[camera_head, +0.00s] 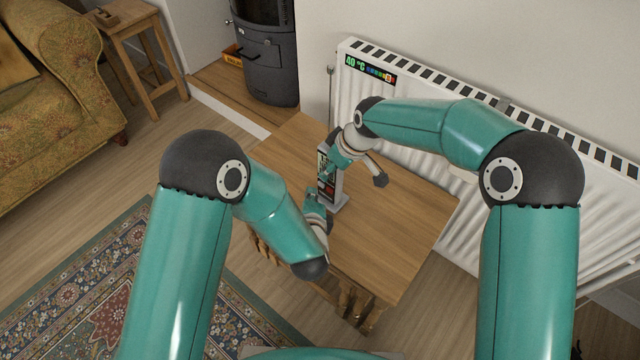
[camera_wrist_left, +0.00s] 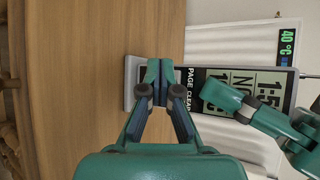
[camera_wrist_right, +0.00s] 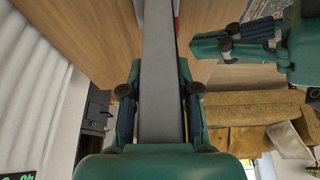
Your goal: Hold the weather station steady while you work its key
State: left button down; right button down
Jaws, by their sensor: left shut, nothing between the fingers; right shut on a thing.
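The weather station (camera_head: 325,160) stands upright on the wooden table, a tall slim grey case on a flat foot (camera_head: 341,201). Its display (camera_wrist_left: 240,82) and the printed words PAGE and CLEAR (camera_wrist_left: 190,88) lie sideways in the left wrist view. My right gripper (camera_head: 336,160) is shut on the upper part of the case, whose narrow grey side (camera_wrist_right: 160,85) runs between its fingers. My left gripper (camera_wrist_left: 160,68) is shut and empty at the lower front, beside the printed words. Its fingertips hide part of the front there; I cannot tell whether they touch a key.
The wooden table (camera_head: 400,220) is otherwise bare. A white radiator (camera_head: 440,110) with a thermometer strip (camera_head: 370,70) stands close behind it. A dark stove (camera_head: 265,50), a stool (camera_head: 135,25) and a patterned armchair (camera_head: 60,80) are farther left.

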pick_arm(q)
jog(key=shift+s+a, duration=0.7)
jog(key=shift+s, duration=0.3)
jog(key=shift+s+a, duration=0.7)
jog(key=shift+s, duration=0.25)
jog(key=shift+s+d+r, duration=0.1)
jog(key=shift+s+d, duration=0.05)
jog(key=shift+s, duration=2.1)
pick_arm(e)
jog(key=c, duration=0.8)
grip_release()
jog(key=shift+o, duration=0.2)
